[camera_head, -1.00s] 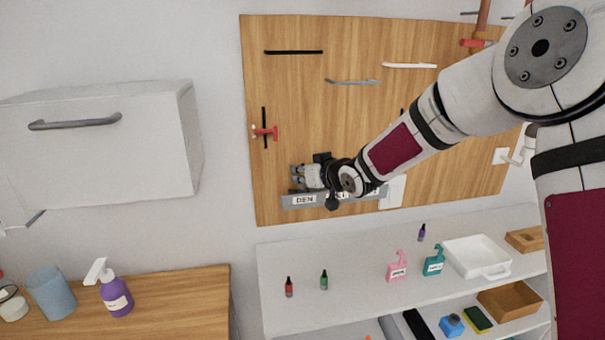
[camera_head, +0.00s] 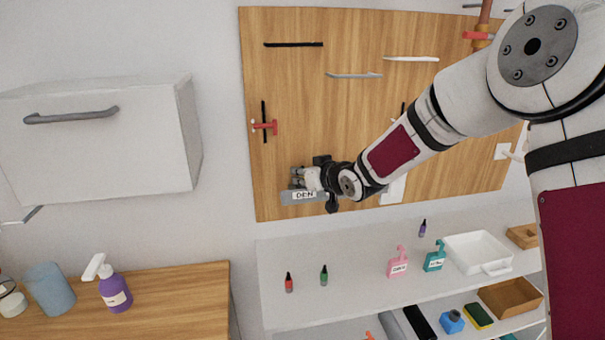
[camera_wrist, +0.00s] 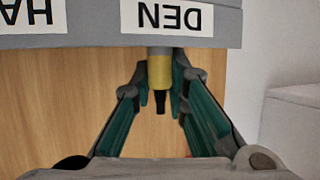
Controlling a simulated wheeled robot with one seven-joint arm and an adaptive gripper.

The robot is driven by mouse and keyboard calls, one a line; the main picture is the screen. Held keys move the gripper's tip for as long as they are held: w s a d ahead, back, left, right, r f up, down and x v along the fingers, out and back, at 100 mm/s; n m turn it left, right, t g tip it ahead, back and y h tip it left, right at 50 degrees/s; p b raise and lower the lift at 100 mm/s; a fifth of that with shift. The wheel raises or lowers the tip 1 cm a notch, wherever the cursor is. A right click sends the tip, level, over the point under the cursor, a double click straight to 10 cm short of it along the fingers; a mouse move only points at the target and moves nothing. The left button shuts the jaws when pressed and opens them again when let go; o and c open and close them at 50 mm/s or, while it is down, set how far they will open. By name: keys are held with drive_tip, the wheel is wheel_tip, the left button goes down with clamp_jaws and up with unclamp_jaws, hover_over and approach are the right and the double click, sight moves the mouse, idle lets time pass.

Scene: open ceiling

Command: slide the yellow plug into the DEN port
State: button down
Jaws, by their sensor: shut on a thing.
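The yellow plug (camera_wrist: 159,72) is upright in the wrist view, with a pale collar toward the bar and a black tail at its other end. My gripper (camera_wrist: 162,88) is shut on it with green-padded fingers, which also show small at the board in the head view (camera_head: 306,178). The grey port bar (camera_wrist: 85,40) carries the DEN label (camera_wrist: 167,17), upside down in this view. The plug's collar meets the bar's edge directly in line with that label. The port opening is hidden, so I cannot tell how deep the tip sits.
A second label reading "HA" (camera_wrist: 27,17) is partly cut off beside DEN. The bar is mounted on a wooden board (camera_head: 350,110) with hooks and handles. A white shelf (camera_head: 300,262) with small bottles stands below. A white cabinet (camera_head: 100,140) hangs left.

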drive_tip(key=shift+f, duration=0.35)
drive_tip(key=c, duration=1.5)
unclamp_jaws()
drive_tip(key=shift+s, duration=0.1)
drive_tip(key=v, duration=1.2)
